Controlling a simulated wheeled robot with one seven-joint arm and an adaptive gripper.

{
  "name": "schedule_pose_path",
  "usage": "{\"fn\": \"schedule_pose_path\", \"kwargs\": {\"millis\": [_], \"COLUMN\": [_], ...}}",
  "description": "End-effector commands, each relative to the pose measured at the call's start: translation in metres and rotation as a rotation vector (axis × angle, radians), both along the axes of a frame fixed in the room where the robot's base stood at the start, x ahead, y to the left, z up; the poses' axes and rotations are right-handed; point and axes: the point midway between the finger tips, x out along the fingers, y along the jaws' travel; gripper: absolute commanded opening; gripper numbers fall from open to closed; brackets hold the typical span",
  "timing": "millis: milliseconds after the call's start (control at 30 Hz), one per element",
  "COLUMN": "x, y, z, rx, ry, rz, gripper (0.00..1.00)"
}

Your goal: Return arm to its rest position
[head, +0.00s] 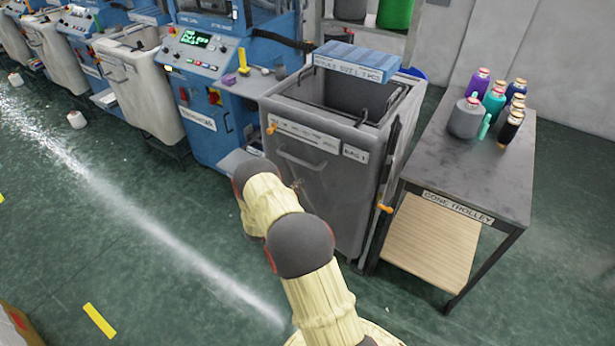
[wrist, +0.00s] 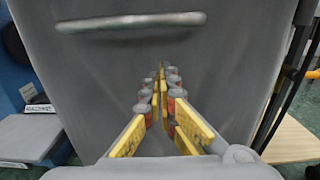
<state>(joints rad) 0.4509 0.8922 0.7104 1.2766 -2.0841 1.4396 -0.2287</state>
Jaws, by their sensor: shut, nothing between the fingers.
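My gripper (wrist: 161,72) shows in the wrist view with its yellow-padded fingers drawn together at the tips and nothing between them. It points at the grey front of a wheeled bin (wrist: 100,80), whose bar handle (wrist: 130,22) runs across the top of that view. I cannot tell whether the tips touch the bin. In the head view my arm, in a cream sleeve with dark joints, reaches from the bottom edge to just in front of the same bin (head: 310,190). The gripper is mostly hidden there.
A cone trolley (head: 470,165) with several yarn cones stands right of the bin. A blue box (head: 356,62) lies across the bin's top. Blue knitting machines (head: 215,85) and more bins (head: 140,85) line the left. Green floor (head: 130,250) is open at lower left.

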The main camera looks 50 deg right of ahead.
Motion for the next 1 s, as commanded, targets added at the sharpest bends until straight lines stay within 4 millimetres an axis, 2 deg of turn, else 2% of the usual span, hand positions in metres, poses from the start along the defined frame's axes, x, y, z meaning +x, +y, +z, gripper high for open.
{"fn": "schedule_pose_path", "kwargs": {"millis": [100,300,733,867,1000], "x": [-0.002,-0.005,-0.006,-0.033,-0.089], "y": [0.025,0.049,0.055,0.057,0.070], "z": [0.002,0.000,-0.005,-0.025,-0.050], "rx": [0.001,0.001,0.014,0.082,0.176], "ry": [0.002,0.002,-0.008,-0.019,-0.013], "rz": [0.001,0.000,0.000,-0.082,-0.233], "gripper": [0.00,0.00,0.00,0.00,0.00]}}
